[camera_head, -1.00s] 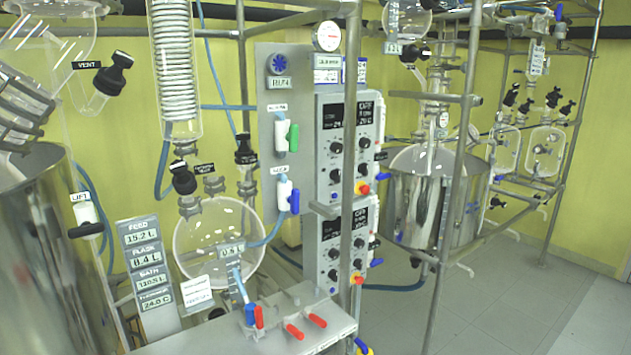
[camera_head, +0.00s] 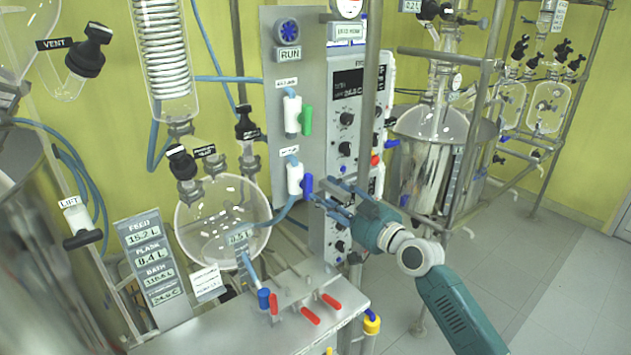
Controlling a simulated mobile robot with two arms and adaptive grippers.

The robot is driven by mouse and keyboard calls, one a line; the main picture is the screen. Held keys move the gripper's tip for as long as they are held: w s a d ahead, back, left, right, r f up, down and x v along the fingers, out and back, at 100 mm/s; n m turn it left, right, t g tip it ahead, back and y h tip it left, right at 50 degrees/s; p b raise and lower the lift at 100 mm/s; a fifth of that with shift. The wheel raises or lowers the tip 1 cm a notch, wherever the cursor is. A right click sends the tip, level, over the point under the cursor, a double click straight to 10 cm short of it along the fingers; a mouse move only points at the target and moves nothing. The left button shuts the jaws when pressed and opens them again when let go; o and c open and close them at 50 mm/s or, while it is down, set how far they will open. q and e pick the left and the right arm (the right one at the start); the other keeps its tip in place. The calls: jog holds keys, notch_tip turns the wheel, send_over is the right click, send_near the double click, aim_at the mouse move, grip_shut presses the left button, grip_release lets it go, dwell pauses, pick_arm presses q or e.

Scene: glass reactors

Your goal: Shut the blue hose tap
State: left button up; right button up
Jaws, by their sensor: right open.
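The tap with the blue handle (camera_head: 307,185) sits low on the grey upright panel, on a white valve body (camera_head: 295,179). A blue hose runs from this valve down to the left. Its handle stands upright, parallel to the valve body. My right gripper (camera_head: 318,192) is open just right of the handle, its fingers spread and pointing left at it. I cannot tell whether a fingertip touches the handle. My left gripper is not in view. A second tap with a green handle (camera_head: 306,120) sits above on the same panel.
Behind the gripper stands a control box (camera_head: 347,110) with knobs. A metal post (camera_head: 371,75) rises close to the gripper. Left of the panel is a round glass flask (camera_head: 222,222).

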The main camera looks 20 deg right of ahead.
aim_at(313, 186)
jog(key=x, duration=0.4)
jog(key=shift+s+p, duration=0.1)
jog(key=shift+p, duration=0.2)
jog(key=shift+x, duration=1.25)
jog(key=shift+f, duration=0.2)
jog(key=shift+c, duration=0.8)
jog(key=c, duration=1)
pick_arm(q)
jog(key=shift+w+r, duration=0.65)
